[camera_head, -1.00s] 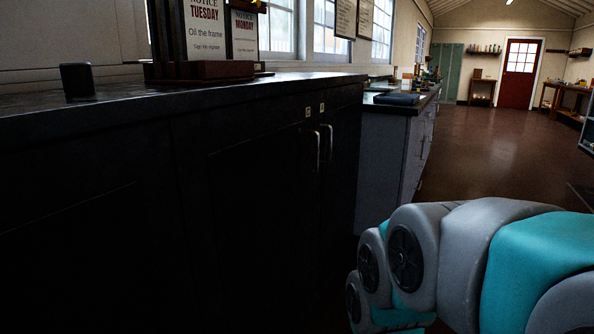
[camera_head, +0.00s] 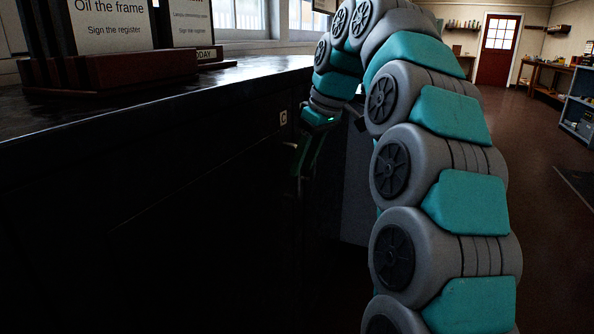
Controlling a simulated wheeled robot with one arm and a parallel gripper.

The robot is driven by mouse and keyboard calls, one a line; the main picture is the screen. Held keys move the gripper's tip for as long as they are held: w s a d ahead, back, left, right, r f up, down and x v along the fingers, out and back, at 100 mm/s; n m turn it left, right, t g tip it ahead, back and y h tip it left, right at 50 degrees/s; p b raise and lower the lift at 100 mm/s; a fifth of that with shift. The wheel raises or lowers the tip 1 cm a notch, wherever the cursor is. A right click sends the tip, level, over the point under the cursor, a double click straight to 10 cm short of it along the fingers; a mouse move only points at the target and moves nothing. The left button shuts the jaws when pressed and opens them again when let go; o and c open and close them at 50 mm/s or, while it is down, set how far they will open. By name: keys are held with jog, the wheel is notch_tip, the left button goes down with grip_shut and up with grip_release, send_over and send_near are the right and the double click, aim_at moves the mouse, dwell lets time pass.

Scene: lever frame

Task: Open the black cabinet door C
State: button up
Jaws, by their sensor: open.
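The black cabinet door C (camera_head: 215,215) fills the lower left and middle and looks closed. A small pale tag marked C (camera_head: 283,118) sits near its upper right corner. My gripper (camera_head: 300,172) is open, at the door's right edge, just below and right of the tag. Its green-tinted fingers point down in front of the place of the handle. The handle is hidden or too dark to make out, so I cannot tell whether the fingers are around it or touching it.
The dark countertop (camera_head: 150,104) runs above the door. A wooden sign stand (camera_head: 135,70) with notices is on it. The brown floor (camera_head: 535,150) is open to the right, towards a red door (camera_head: 498,50). A shelf (camera_head: 578,105) stands at the right edge.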

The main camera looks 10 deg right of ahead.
aim_at(297, 193)
jog(key=shift+n+t, duration=0.3)
jog(key=shift+n, duration=0.1)
jog(key=shift+w+a+f, duration=0.15)
jog(key=shift+w+f, duration=2.45)
jog(key=shift+w, duration=0.05)
jog(key=shift+c, duration=0.4)
grip_shut()
